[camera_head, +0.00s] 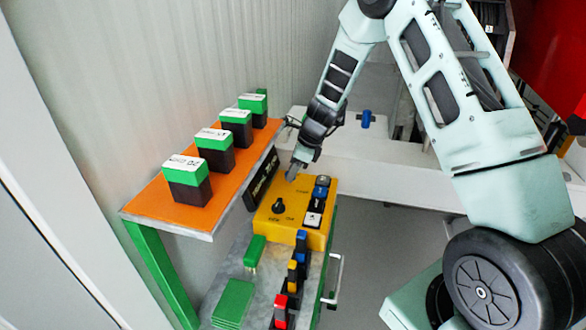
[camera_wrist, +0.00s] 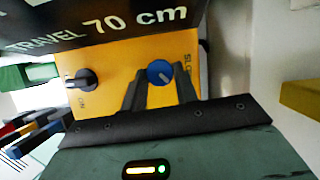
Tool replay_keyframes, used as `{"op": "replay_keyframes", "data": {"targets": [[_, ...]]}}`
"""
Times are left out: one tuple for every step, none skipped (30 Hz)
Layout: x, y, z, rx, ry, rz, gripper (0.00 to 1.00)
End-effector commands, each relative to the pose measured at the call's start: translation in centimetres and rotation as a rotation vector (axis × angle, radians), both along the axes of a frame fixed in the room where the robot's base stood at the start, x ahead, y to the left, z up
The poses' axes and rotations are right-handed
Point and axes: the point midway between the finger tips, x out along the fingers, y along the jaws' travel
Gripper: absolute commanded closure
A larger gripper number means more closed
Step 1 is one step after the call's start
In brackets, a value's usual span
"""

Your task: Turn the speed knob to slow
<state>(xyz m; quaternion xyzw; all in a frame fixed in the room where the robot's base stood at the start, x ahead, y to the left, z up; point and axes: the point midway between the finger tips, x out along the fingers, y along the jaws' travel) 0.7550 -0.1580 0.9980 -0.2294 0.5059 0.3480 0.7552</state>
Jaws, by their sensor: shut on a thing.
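The speed knob (camera_wrist: 160,72) is a round blue knob on the yellow control box (camera_head: 300,237). In the wrist view it sits between the two dark fingers of my gripper (camera_wrist: 160,78), which are shut on its sides. A pale pointer mark on the knob points to the lower right. A partly hidden label beginning "SLO" (camera_wrist: 187,72) is right of the knob. In the head view my gripper (camera_head: 294,172) is at the far left part of the box's top, and it hides the blue knob.
A black "TRAVEL 70 cm" sign (camera_wrist: 110,22) stands close behind. An orange shelf (camera_head: 150,204) with several green-topped black blocks is at left.

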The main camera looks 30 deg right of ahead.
Motion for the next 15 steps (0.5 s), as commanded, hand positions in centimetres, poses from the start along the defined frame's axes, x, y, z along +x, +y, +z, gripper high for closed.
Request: {"op": "replay_keyframes", "data": {"targets": [[0.05, -0.12, 0.09, 0.000, 0.000, 0.043, 0.93], [0.08, -0.14, 0.08, 0.000, 0.001, 0.072, 0.93], [0.11, -0.15, 0.07, 0.000, 0.001, 0.110, 0.93], [0.12, -0.17, 0.07, 0.000, 0.001, 0.139, 0.93], [0.17, -0.19, 0.09, 0.000, 0.000, 0.167, 0.93], [0.20, -0.19, 0.08, 0.000, 0.000, 0.206, 0.93], [0.20, -0.20, 0.05, 0.000, 0.001, 0.234, 0.93], [0.24, -0.19, 0.05, 0.000, 0.001, 0.263, 0.93], [0.27, -0.21, 0.05, -0.001, 0.001, 0.301, 0.93], [0.29, -0.21, 0.05, 0.000, 0.001, 0.329, 0.93], [0.34, -0.23, 0.06, -0.001, 0.001, 0.357, 0.93], [0.36, -0.23, 0.02, 0.000, 0.001, 0.395, 0.93], [0.38, -0.23, 0.01, 0.000, 0.001, 0.424, 0.93], [0.41, -0.24, 0.00, 0.000, 0.001, 0.453, 0.93], [0.44, -0.25, -0.01, 0.000, 0.000, 0.488, 0.93]]}}
